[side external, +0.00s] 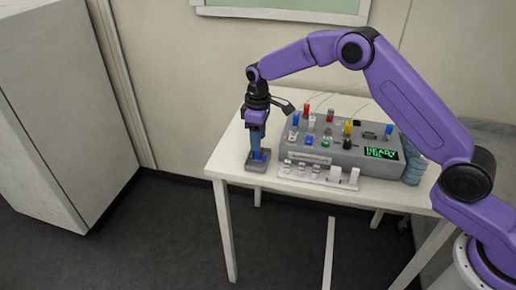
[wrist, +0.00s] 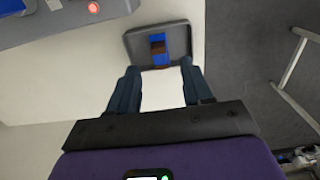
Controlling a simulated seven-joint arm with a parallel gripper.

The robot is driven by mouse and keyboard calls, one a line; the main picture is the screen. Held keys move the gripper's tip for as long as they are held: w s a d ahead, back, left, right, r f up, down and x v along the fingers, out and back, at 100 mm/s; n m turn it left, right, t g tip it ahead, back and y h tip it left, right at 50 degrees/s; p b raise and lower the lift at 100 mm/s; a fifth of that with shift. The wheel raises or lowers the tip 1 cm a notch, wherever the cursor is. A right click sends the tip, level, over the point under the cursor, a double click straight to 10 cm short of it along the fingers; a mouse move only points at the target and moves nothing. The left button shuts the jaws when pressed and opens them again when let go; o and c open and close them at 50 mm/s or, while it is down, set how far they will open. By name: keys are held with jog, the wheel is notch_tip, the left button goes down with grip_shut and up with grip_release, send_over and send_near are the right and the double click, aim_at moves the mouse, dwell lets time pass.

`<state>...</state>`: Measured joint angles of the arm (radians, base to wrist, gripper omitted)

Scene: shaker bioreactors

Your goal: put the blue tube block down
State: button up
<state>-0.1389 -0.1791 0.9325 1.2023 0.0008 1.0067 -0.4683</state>
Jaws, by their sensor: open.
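The blue tube block (side external: 262,155) sits in a small grey tray (side external: 253,168) at the left end of the white table. In the wrist view the block (wrist: 158,38) shows with a brown patch on it, inside the grey tray (wrist: 133,46). My gripper (side external: 257,150) points straight down over the tray, close to the block. In the wrist view my gripper (wrist: 160,74) is open, its two fingers apart with nothing held between them. Whether a finger touches the block or tray cannot be told.
A grey shaker box (side external: 340,150) with coloured caps and a lit green display stands right of the tray. A white rack (side external: 320,178) of small vials lies before it. A blue ribbed cylinder (side external: 414,168) stands at its right. The table edge is close to the tray.

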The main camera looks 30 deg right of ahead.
notch_tip(320, 180, up, 6)
dwell(0.4)
jog(key=s+r+n, duration=0.1)
jog(key=s+r, duration=0.3)
jog(key=s, duration=0.6)
jog(key=s+r+n, duration=0.1)
jog(key=s+r, duration=0.2)
jog(key=s, duration=0.7)
jog(key=s+d, duration=0.6)
jog(key=s, duration=0.5)
jog(key=s+d+f+n, duration=0.1)
jog(key=s+d, duration=0.5)
jog(key=s, duration=0.6)
jog(key=shift+s+n, duration=0.3)
